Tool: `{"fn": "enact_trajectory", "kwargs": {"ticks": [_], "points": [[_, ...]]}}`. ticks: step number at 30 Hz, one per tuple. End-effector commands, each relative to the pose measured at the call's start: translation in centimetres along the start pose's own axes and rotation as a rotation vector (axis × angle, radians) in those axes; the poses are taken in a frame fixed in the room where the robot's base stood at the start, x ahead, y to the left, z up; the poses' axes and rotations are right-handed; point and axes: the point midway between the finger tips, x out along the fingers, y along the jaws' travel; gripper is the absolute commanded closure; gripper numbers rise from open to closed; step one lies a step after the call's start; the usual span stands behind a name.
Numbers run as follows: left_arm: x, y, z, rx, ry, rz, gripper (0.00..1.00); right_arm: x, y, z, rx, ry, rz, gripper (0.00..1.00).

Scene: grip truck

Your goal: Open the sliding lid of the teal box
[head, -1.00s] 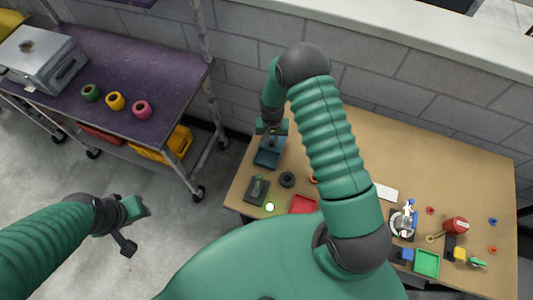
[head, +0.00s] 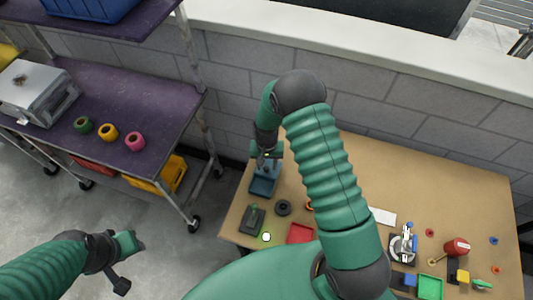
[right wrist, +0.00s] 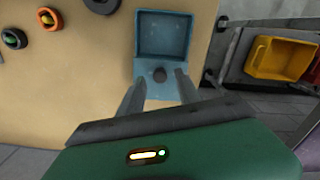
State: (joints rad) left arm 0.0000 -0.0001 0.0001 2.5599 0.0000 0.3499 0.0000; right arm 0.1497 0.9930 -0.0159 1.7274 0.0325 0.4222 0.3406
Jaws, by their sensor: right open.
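The teal box (head: 264,180) stands at the left end of the tan table. In the right wrist view the box (right wrist: 163,34) shows a square, darker recess that looks like its open inside. A flat, lighter lid part with a dark round knob (right wrist: 159,74) lies on the side nearer my gripper. My right gripper (right wrist: 159,84) is open, its two fingers either side of the knob with gaps; contact is not visible. In the head view my right gripper (head: 266,157) is over the box's far end. My left gripper (head: 128,262) is open and empty, above the floor.
Near the box are a dark green block-like item (head: 252,219), a black ring (head: 283,208) and a red tray (head: 300,233). Several small items lie at the table's right. A purple cart (head: 110,100) with coloured rings stands at the left, beyond a floor gap.

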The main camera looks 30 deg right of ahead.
Motion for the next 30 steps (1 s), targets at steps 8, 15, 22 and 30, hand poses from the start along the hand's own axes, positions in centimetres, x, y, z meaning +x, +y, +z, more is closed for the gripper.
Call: {"fn": "enact_trajectory", "kwargs": {"ticks": [8,15,22,30], "points": [[1.5,0.0,0.4,0.0,0.0,0.0,0.64,-8.0,-0.1,-0.2,0.0,0.007,-0.003,0.59],[2.1,0.0,0.5,0.0,0.0,0.0,0.64,-13.4,-0.1,-0.2,0.0,0.003,-0.001,0.59],[2.1,0.0,0.5,0.0,0.0,0.0,0.64,-14.8,-0.1,-0.1,0.0,-0.001,0.001,0.59],[2.1,0.0,0.5,0.0,0.0,0.0,0.64,-14.7,-0.1,-0.1,0.0,-0.001,0.001,0.59]]}}
